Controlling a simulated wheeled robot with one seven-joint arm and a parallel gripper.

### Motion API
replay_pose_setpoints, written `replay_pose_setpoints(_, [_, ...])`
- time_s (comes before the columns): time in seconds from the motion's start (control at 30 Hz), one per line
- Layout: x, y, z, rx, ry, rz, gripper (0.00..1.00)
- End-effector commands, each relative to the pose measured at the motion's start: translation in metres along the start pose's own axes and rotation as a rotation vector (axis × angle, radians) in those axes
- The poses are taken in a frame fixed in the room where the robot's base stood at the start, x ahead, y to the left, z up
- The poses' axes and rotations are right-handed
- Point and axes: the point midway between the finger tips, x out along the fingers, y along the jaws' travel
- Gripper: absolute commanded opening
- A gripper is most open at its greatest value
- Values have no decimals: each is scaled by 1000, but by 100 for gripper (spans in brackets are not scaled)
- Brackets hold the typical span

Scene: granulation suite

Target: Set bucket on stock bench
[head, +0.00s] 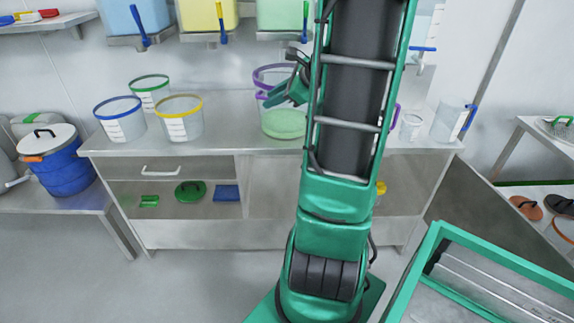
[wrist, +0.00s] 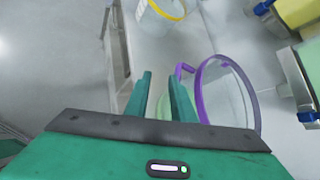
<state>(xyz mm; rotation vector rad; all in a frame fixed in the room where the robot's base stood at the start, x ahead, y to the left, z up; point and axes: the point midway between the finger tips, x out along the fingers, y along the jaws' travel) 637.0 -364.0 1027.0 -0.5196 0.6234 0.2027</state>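A clear bucket with a purple rim (head: 283,123) and pale green contents stands on the steel bench (head: 225,147). Its purple rim and handle also show in the wrist view (wrist: 203,100), just right of the right finger. My gripper (head: 283,93) is at the bucket's upper part, overlapping its rim in the head view. In the wrist view my gripper's two fingers (wrist: 160,78) are apart, with a narrow gap and nothing clearly held between them. Whether a finger touches the bucket cannot be told. My arm hides the bench right of the bucket. The pictures do not label which bench is the stock bench.
Buckets with blue (head: 120,122), green (head: 149,92) and yellow (head: 181,120) rims stand at the bench's left. A clear jug (head: 450,120) stands right. Tanks with taps (head: 208,14) hang above. A lidded blue drum (head: 58,165) sits on a low left bench. A green-framed cart (head: 500,262) is front right.

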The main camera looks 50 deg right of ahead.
Motion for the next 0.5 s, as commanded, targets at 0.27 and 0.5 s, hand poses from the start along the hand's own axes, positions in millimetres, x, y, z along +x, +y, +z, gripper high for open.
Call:
replay_pose_setpoints(0.27, [-8,105,-1,-720,189,319,22])
replay_pose_setpoints(0.5, [-52,176,-19,-1264,217,639,22])
